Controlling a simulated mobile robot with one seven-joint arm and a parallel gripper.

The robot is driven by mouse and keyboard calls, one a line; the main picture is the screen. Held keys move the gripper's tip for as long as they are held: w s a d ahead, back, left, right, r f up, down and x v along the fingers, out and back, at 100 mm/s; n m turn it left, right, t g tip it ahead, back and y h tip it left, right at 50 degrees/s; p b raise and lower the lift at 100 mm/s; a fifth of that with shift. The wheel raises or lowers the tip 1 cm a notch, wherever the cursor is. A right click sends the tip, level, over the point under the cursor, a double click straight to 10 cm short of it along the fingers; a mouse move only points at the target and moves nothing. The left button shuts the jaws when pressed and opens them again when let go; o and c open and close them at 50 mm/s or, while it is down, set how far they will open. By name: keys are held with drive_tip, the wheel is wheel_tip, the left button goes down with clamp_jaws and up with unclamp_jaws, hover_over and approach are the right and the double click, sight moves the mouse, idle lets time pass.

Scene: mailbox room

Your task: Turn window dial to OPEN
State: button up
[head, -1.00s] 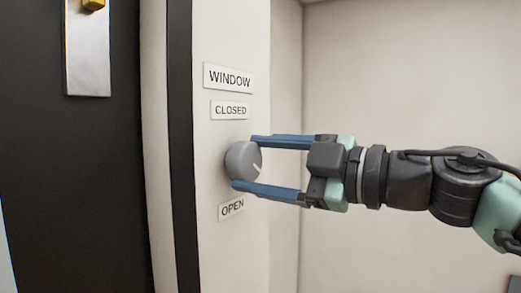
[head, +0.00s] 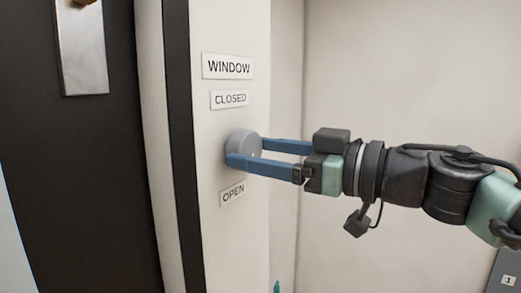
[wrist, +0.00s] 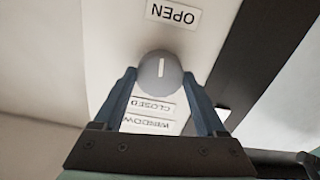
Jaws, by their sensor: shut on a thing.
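The round grey window dial (head: 243,145) sits on the wall panel, between the CLOSED label (head: 230,99) above and the OPEN label (head: 232,193) below. My gripper (head: 246,154) is shut on the dial, one blue finger on each side. In the wrist view the dial (wrist: 160,78) lies between the fingertips of my gripper (wrist: 159,73). Its white mark runs toward the OPEN label (wrist: 173,14), which appears upside down at the top. In the head view the near finger hides part of the dial, and its mark is hardly visible.
The WINDOW label (head: 229,66) is above the CLOSED label. A dark door (head: 75,170) with a metal plate (head: 82,55) stands to the left. A plain pale wall (head: 400,75) is to the right, with open room before it.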

drive_tip(key=shift+m, duration=0.4)
drive_tip(key=o, duration=1.3)
drive_tip(key=shift+d, duration=0.1)
drive_tip(key=shift+s+d+f+b, duration=0.1)
drive_tip(key=shift+s+d+b, duration=0.1)
drive_tip(key=shift+b, duration=0.1)
drive_tip(key=shift+b+v, duration=3.1)
drive_tip(key=shift+v, duration=3.05)
